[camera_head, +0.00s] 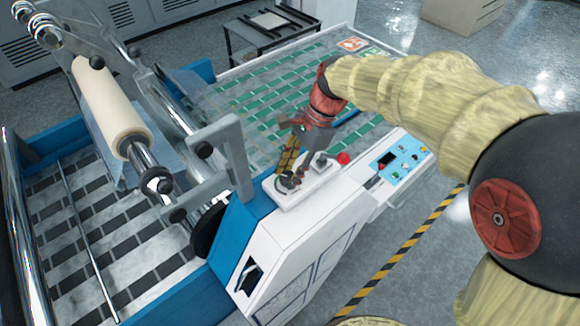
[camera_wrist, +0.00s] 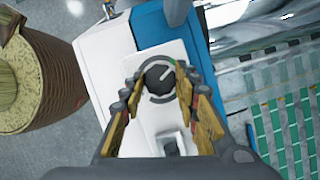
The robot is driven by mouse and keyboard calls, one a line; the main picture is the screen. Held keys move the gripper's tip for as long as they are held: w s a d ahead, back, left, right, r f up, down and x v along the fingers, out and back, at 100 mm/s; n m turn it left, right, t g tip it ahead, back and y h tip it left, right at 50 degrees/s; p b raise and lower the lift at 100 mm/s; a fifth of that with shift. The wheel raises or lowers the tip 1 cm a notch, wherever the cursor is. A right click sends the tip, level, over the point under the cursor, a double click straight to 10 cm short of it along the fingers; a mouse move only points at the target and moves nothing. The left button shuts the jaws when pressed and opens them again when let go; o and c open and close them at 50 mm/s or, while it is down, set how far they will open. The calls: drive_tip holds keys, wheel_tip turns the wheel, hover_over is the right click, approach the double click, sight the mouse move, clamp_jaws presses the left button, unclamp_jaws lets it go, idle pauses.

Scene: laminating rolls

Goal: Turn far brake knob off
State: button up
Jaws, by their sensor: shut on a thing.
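A round dark brake knob (camera_wrist: 159,76) with a white pointer line sits on a pale raised panel (camera_wrist: 140,140). In the wrist view my gripper (camera_wrist: 160,82) has one fingertip on each side of this knob and is shut on it. The pointer slants toward the upper right, and small green and red marks show beside the knob. In the head view my gripper (camera_head: 287,168) reaches down to the panel from above. Dark knobs (camera_head: 287,183) show at its fingertips, partly hidden, so I cannot clearly tell near from far there.
A grey bracket (camera_head: 232,150) rises to the left. A blue control panel (camera_head: 398,160) lies to the right. A cream roll (camera_head: 108,105) is at the left.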

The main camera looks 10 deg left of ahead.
drive_tip(key=n+p, duration=0.1)
drive_tip(key=n, duration=0.1)
drive_tip(key=n+g+h+p, duration=0.1)
drive_tip(key=n+p, duration=0.1)
drive_tip(key=shift+w+a+r+n, duration=0.1)
drive_tip(key=shift+r+n, duration=0.05)
drive_tip(key=shift+n, duration=0.15)
drive_tip(key=n+h+p, duration=0.1)
drive_tip(key=n, duration=0.1)
drive_tip(key=n+h+p, duration=0.1)
drive_tip(key=n, duration=0.2)
drive_tip(key=shift+a+g, duration=0.15)
drive_tip(key=shift+g, duration=0.25)
drive_tip(key=n+h+p, duration=0.1)
drive_tip(key=n+h, duration=0.1)
drive_tip(key=n, duration=0.4)
drive_tip(key=shift+a+p, duration=0.15)
drive_tip(key=shift+p, duration=0.25)
drive_tip(key=n+h, duration=0.1)
drive_tip(key=n, duration=0.1)
drive_tip(key=n+t+h, duration=0.1)
drive_tip(key=n, duration=0.2)
drive_tip(key=shift+a+t, duration=0.1)
drive_tip(key=shift+t, duration=0.2)
drive_tip(key=shift+n+p, duration=0.3)
drive_tip(key=o, duration=1.2)
drive_tip(key=shift+c, duration=0.2)
